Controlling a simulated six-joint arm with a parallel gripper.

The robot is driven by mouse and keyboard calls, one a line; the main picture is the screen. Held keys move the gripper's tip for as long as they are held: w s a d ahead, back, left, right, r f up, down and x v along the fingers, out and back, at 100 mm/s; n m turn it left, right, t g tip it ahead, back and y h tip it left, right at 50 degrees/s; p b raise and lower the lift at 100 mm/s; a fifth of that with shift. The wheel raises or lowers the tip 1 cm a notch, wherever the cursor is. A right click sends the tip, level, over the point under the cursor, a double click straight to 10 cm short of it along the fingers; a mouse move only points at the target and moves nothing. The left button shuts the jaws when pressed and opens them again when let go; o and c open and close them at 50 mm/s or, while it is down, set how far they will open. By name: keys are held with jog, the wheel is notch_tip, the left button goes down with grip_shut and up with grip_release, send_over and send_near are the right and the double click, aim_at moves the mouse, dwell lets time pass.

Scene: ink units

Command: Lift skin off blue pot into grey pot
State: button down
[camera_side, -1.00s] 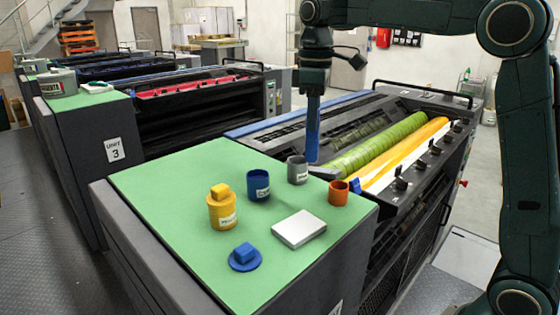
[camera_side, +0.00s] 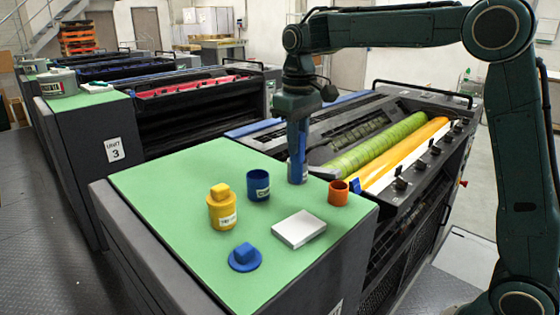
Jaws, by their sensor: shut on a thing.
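My gripper (camera_side: 297,125) points down over the grey pot (camera_side: 298,178) on the green top. It is shut on a long blue handle-like piece (camera_side: 297,145), which hangs upright. The lower end of this piece meets the grey pot and covers most of it, so I cannot tell whether it is inside the pot or in front of it. The blue pot (camera_side: 258,187) stands open to the left, clear of my gripper. Its inside is dark blue, and I cannot make out a skin on it. No skin is visible on the held piece.
A blue lid (camera_side: 244,259) lies at the front. A yellow pot (camera_side: 222,212) with its lid on stands at the left. A pale flat slab (camera_side: 299,229) and an orange cup (camera_side: 339,193) are to the right. Rollers (camera_side: 375,152) lie behind. The green top (camera_side: 165,185) is free at left.

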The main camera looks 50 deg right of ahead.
jog(key=w+a+r+n+t+y, duration=0.1)
jog(key=w+r+n, duration=0.5)
jog(key=n, duration=1.1)
jog(key=shift+a+n+t+y, duration=0.4)
jog(key=shift+a+t, duration=0.05)
jog(key=shift+t, duration=0.45)
jog(key=shift+r, duration=0.15)
jog(key=shift+f, duration=0.25)
notch_tip(320, 180, down, 9)
jog(key=shift+w+a, duration=0.25)
jog(key=shift+w, duration=0.1)
jog(key=shift+r, duration=0.1)
jog(key=shift+r, duration=0.1)
